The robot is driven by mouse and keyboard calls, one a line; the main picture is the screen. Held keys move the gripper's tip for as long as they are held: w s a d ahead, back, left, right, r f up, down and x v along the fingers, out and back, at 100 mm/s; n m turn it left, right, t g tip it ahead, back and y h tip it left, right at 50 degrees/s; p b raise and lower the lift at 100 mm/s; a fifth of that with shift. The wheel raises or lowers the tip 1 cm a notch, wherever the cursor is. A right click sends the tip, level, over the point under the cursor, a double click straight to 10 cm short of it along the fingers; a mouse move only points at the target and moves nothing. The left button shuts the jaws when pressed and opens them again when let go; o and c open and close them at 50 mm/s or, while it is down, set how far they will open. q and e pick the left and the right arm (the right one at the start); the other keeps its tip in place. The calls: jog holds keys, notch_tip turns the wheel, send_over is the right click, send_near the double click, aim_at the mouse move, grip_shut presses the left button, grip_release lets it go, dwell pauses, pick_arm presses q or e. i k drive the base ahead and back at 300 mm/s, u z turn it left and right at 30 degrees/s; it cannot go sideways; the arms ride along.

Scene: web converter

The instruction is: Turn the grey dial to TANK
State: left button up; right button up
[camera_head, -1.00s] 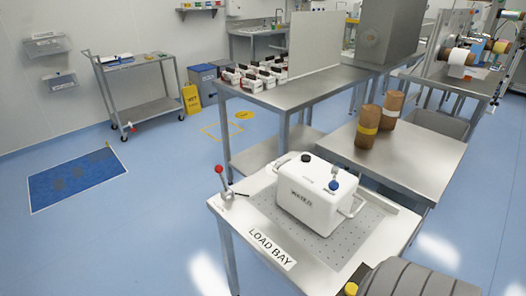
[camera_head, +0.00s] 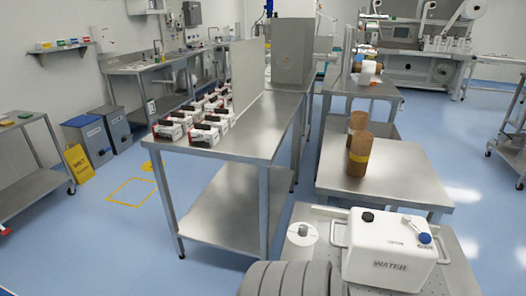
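I cannot make out a grey dial marked TANK in the head view, and no such lettering is readable. A small white round piece with a grey knob-like top (camera_head: 302,235) shows at the lower middle, left of the water tank; I cannot tell whether it is the dial. The white water tank (camera_head: 388,262) stands on a steel table at the lower right. It has a black cap (camera_head: 367,217), a blue knob (camera_head: 425,238) and the word WATER on its front. Neither of my grippers is in view.
Two brown rolls (camera_head: 357,155) stand on a steel table behind the tank. A long steel bench (camera_head: 240,135) holds several white and dark boxes. A yellow wet-floor sign (camera_head: 78,163) and a cart (camera_head: 30,190) are at the left. Blue floor (camera_head: 120,235) is clear at lower left.

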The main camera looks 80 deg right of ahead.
aim_at(304, 229)
jog(key=i, duration=0.5)
jog(key=z, duration=3.4)
